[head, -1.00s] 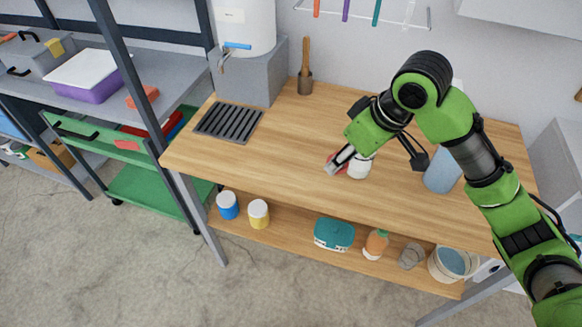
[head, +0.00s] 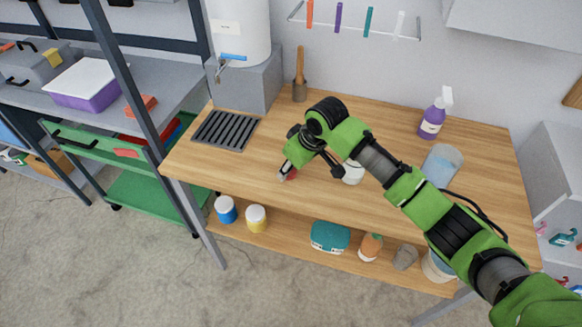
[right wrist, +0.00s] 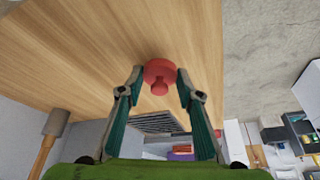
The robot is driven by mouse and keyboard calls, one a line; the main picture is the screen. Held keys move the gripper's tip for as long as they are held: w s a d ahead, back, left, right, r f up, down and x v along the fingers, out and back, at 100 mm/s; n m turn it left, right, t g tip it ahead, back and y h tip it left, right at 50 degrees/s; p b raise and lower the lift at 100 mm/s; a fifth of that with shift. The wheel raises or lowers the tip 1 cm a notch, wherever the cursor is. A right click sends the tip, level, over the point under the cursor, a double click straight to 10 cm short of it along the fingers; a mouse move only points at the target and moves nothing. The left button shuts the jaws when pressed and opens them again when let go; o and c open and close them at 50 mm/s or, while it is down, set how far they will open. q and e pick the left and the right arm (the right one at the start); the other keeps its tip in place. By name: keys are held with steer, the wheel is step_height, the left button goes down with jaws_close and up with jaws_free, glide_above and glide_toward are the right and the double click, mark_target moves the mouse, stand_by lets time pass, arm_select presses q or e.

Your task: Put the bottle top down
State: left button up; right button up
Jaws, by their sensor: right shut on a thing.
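My right gripper (head: 286,176) is shut on a small red bottle top (right wrist: 160,72). In the right wrist view the top, a round disc with a knob, sits between the two fingertips of my right gripper (right wrist: 160,80). In the head view only a bit of the red top (head: 292,174) shows beside the fingers, over the table's front left part. I cannot tell whether it touches the wood. A white bottle (head: 353,172) stands on the table to the right, partly hidden by my arm. My left gripper is not in view.
The wooden table (head: 225,172) is clear around the gripper. A black drain grate (head: 226,130) lies to the left, and a wooden-handled tool (head: 299,80) stands behind.

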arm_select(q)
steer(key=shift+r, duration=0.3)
arm_select(e)
steer(key=shift+f, duration=0.55)
steer(key=o, duration=1)
steer(key=shift+f, duration=0.1)
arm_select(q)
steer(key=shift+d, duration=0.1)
arm_select(e)
steer(key=shift+o, duration=0.2)
steer(key=shift+s+d+r, duration=0.1)
steer(key=shift+d+r, duration=0.05)
steer(key=shift+r, duration=0.35)
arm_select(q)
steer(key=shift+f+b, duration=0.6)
arm_select(e)
steer(key=v, duration=1.1)
